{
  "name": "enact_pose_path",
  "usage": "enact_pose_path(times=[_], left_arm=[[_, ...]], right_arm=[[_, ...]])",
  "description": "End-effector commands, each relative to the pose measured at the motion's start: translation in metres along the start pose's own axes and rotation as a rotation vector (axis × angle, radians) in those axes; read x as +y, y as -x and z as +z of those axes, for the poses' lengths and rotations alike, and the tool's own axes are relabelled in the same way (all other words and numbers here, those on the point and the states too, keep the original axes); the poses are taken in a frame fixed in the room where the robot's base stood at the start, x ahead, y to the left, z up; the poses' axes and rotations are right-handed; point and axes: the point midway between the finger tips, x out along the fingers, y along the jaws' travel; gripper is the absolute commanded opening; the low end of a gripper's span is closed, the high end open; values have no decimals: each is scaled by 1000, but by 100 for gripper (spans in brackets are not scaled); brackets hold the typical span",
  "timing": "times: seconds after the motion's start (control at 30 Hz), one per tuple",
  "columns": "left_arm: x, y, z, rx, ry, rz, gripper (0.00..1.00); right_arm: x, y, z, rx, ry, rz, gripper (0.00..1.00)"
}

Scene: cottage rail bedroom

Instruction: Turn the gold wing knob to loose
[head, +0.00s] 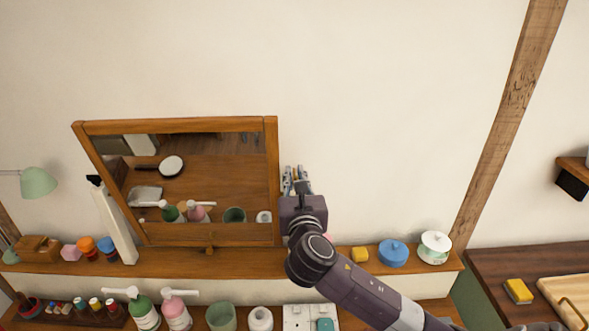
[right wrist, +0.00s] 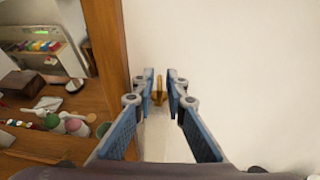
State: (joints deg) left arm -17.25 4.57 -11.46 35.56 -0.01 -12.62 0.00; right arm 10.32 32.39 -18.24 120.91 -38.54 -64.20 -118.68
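The gold wing knob (right wrist: 158,86) shows in the right wrist view, beside the wooden frame of the mirror (head: 275,180). It stands between the two fingers of my right gripper (right wrist: 160,76), which are apart with pale wall visible between them. Whether either finger touches the knob I cannot tell. In the head view my right gripper (head: 296,182) is just right of the mirror frame, above the shelf, and largely hides the knob. The knob's turned position is too small to read. My left gripper is not in view.
Bottles (head: 145,310) and cups stand below. The wall right of the gripper is bare.

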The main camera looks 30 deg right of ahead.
Motion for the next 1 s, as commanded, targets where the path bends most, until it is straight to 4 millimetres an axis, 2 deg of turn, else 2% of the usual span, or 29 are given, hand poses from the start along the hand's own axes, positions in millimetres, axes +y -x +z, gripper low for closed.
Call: enact_pose_path(times=[0.13,0.4,0.53,1.0], left_arm=[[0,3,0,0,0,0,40],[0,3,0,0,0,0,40],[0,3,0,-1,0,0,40],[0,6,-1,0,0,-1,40]], right_arm=[[0,-9,1,0,-1,-1,12],[0,-11,0,0,-1,1,12],[0,-11,0,0,-1,1,0],[-1,-10,0,1,3,35,0]])
